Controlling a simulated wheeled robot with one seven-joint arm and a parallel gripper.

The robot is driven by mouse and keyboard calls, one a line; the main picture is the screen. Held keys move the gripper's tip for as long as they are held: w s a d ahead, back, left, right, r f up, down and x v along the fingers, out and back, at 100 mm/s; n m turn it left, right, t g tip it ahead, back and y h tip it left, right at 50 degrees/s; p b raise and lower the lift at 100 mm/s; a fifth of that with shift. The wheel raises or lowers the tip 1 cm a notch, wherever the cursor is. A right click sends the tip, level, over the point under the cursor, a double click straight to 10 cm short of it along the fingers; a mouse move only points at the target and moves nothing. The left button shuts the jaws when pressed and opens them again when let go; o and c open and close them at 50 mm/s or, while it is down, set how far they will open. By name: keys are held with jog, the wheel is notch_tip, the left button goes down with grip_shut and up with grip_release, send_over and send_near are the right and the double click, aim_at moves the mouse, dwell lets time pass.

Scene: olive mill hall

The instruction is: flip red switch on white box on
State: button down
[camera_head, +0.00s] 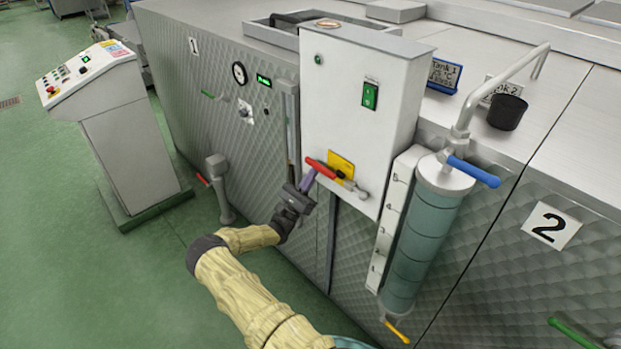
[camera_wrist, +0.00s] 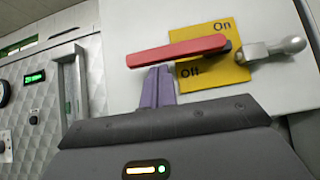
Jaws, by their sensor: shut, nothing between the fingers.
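The white box (camera_head: 350,115) is mounted on the front of the metal machine. On its lower front is a yellow plate (camera_wrist: 240,73) marked On and Off. The red switch (camera_head: 322,168) is a lever across this plate, its handle reaching left, above the word Off in the wrist view (camera_wrist: 178,51). A grey knobbed arm (camera_wrist: 275,48) extends right from its pivot. My gripper (camera_head: 306,182) is shut and empty. Its purple fingertips (camera_wrist: 159,72) are just under the red handle; I cannot tell whether they touch it.
A green rocker switch (camera_head: 370,95) is higher on the box. A glass cylinder with a blue-handled pipe (camera_head: 416,235) stands close at right. A grey lever post (camera_head: 219,185) stands left of my gripper.

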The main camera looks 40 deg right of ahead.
aim_at(309, 162)
jog(key=shift+w+r+m+g+b, duration=0.15)
jog(key=shift+r+m+g+b, duration=0.05)
jog(key=shift+m+g+b, duration=0.55)
jog(key=shift+w+r+m+g+b, duration=0.15)
jog(key=shift+m+g+b, duration=0.4)
jog(key=shift+m+g, duration=0.35)
notch_tip(309, 162, up, 5)
jog(key=m+g+y+b, duration=0.2)
jog(key=m+g+b, duration=0.1)
jog(key=m, duration=0.1)
jog(key=m+g+y+b, duration=0.2)
jog(key=m+g+b, duration=0.1)
jog(key=m+g, duration=0.1)
jog(key=m+g+y+b, duration=0.2)
jog(key=m+g+b, duration=0.1)
jog(key=m, duration=0.3)
jog(key=shift+w+f+g+b, duration=0.1)
jog(key=shift+g+b, duration=0.15)
jog(key=shift+b, duration=0.05)
jog(key=s+r+m+y+b, duration=0.2)
jog(key=s+r+m+y, duration=0.2)
jog(key=m+y, duration=0.3)
jog(key=shift+d+r+m+y+b, duration=0.15)
jog(key=shift+r+m+y+b, duration=0.25)
jog(key=shift+r+m, duration=0.65)
jog(key=shift+s+f+m, duration=0.15)
jog(key=shift+f+m, duration=0.15)
jog(key=shift+m, duration=0.1)
